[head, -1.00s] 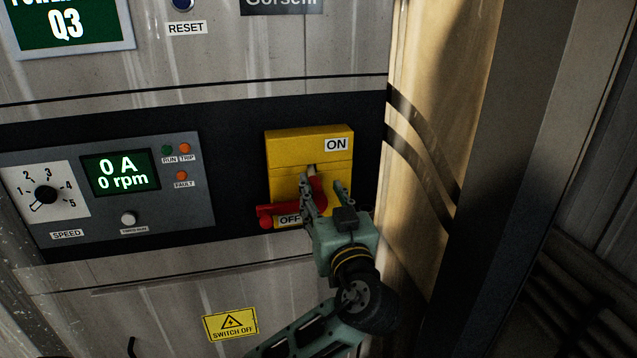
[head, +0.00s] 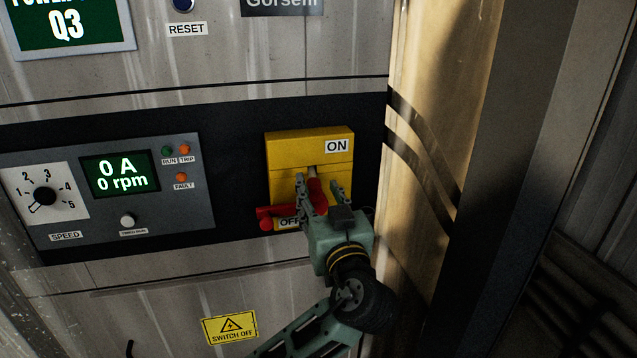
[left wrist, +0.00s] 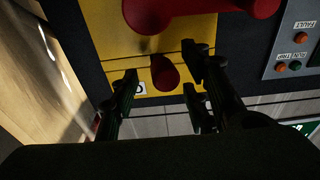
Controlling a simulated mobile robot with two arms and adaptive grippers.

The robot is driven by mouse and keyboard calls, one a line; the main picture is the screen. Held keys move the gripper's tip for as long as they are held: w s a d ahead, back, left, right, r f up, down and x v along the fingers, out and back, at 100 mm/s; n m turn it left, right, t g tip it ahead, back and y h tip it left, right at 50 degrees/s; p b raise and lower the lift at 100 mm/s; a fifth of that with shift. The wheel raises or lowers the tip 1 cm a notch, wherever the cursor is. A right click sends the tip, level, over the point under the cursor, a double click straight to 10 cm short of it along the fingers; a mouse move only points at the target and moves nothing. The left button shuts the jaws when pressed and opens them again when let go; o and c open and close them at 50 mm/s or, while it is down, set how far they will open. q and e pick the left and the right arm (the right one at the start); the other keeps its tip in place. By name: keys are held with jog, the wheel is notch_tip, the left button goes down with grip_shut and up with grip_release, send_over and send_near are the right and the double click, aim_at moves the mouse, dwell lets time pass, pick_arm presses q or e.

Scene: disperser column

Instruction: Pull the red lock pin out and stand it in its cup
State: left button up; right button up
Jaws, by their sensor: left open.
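The red lock pin (head: 315,187) points outward from the yellow switch box (head: 283,148), below the ON label. It also shows end-on in the left wrist view (left wrist: 165,74). A thicker red handle (head: 278,212) crosses the lower box by the OFF label; in the left wrist view the handle (left wrist: 205,8) lies at the top edge. My left gripper (head: 318,190) is open, with its fingers on either side of the pin. Both fingers also show around the pin in the left wrist view (left wrist: 162,78). I cannot tell whether they touch it. No cup is in view. My right gripper is not in view.
A grey speed panel (head: 105,228) with a dial and a green display is left of the switch box. A tan column (head: 412,170) stands close on the right. A yellow warning label (head: 230,325) is on the wall below.

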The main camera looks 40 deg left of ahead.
pick_arm(q)
jog(key=shift+s+b, duration=0.1)
jog(key=shift+b, duration=0.25)
dwell(0.8)
grip_shut()
jog(key=shift+w+d+f, duration=0.1)
jog(key=shift+w+d, duration=0.05)
jog(key=shift+w, duration=0.2)
jog(key=shift+w+f, duration=0.1)
jog(key=shift+w, duration=0.15)
dwell(0.4)
jog(key=shift+s+r, duration=0.35)
jog(key=shift+s, duration=0.4)
jog(key=shift+c, duration=0.2)
grip_release()
jog(key=shift+a+f, duration=0.1)
jog(key=shift+a, duration=0.4)
jog(key=o, duration=0.5)
jog(key=shift+w+d, duration=0.1)
jog(key=shift+d, duration=0.15)
jog(key=shift+o, duration=0.2)
